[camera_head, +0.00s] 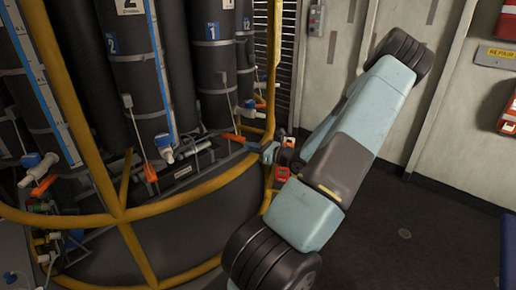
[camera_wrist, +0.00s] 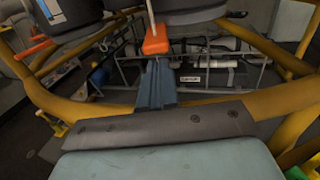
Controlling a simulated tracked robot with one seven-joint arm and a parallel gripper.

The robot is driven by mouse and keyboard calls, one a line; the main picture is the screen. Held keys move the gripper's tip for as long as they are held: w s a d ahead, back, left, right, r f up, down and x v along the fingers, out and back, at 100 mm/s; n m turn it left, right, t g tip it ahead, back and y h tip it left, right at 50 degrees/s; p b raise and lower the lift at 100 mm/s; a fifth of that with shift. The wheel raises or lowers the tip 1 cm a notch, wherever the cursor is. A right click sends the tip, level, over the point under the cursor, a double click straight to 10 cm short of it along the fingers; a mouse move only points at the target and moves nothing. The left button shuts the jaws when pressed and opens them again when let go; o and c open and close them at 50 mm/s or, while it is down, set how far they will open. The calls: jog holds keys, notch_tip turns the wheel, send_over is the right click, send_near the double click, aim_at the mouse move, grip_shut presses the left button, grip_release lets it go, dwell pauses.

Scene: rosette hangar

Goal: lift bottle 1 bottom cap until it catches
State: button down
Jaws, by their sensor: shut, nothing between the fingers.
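Bottle 1 (camera_head: 212,75) is a dark upright cylinder with a blue label marked 1, in the rack in the head view. An orange tab (camera_head: 230,138) hangs on a thin white line below it. I cannot make out a separate bottom cap. My gripper (camera_head: 268,152) is just right of that tab, at the yellow rail. In the wrist view my gripper (camera_wrist: 155,68) is shut and empty, pointing at an orange tab (camera_wrist: 155,40) that sits directly at its fingertips. Whether they touch is unclear.
Bottle 2 (camera_head: 135,75) stands left of bottle 1, with white pipe fittings beneath. The yellow rail (camera_head: 180,192) curves in front of the rack and crosses the wrist view (camera_wrist: 60,108). Open dark floor (camera_head: 420,235) lies at the right.

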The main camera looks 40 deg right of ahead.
aim_at(244, 139)
jog(key=shift+x, duration=1.35)
jog(key=shift+r, duration=0.2)
jog(key=shift+w+a+r, duration=0.1)
jog(key=shift+w+r, duration=0.05)
jog(key=shift+r, duration=0.5)
jog(key=shift+w+a+r, duration=0.1)
jog(key=shift+w+r, duration=0.05)
jog(key=shift+r, duration=0.5)
jog(key=shift+f, duration=0.15)
jog(key=shift+s+d+f, duration=0.1)
jog(key=shift+s+f, duration=0.05)
jog(key=shift+f, duration=0.55)
jog(key=shift+s+f, duration=0.15)
jog(key=shift+f, duration=0.55)
jog(key=v, duration=1)
